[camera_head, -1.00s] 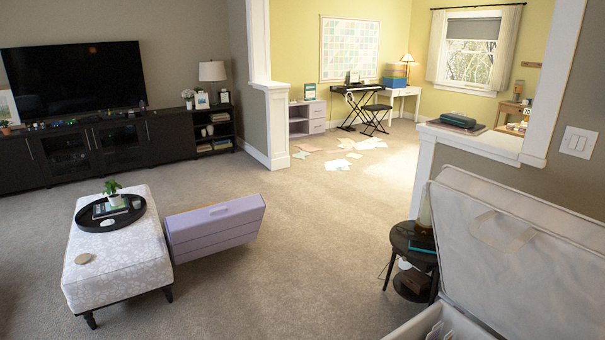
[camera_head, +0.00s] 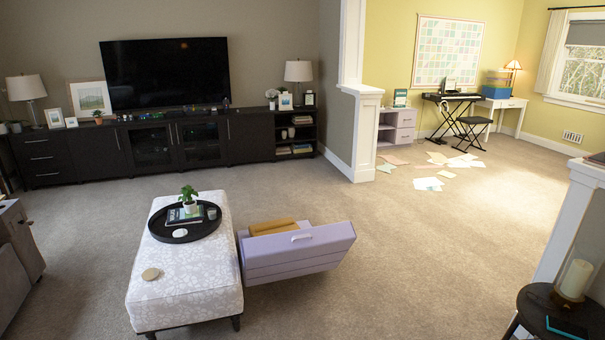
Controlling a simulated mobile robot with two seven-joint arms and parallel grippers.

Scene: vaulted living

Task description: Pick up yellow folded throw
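I cannot make out a yellow folded throw for certain in the head view. A tan-yellow flat item (camera_head: 272,227) shows at the back of a tilted lilac box or drawer unit (camera_head: 297,253), and I cannot tell what it is. The lilac unit stands on the carpet beside the right side of the white patterned ottoman (camera_head: 187,285). Neither of my grippers is in view.
A dark round side table (camera_head: 538,298) with a candle holder stands at lower right. Papers (camera_head: 440,158) lie on the floor. Carpet between is clear.

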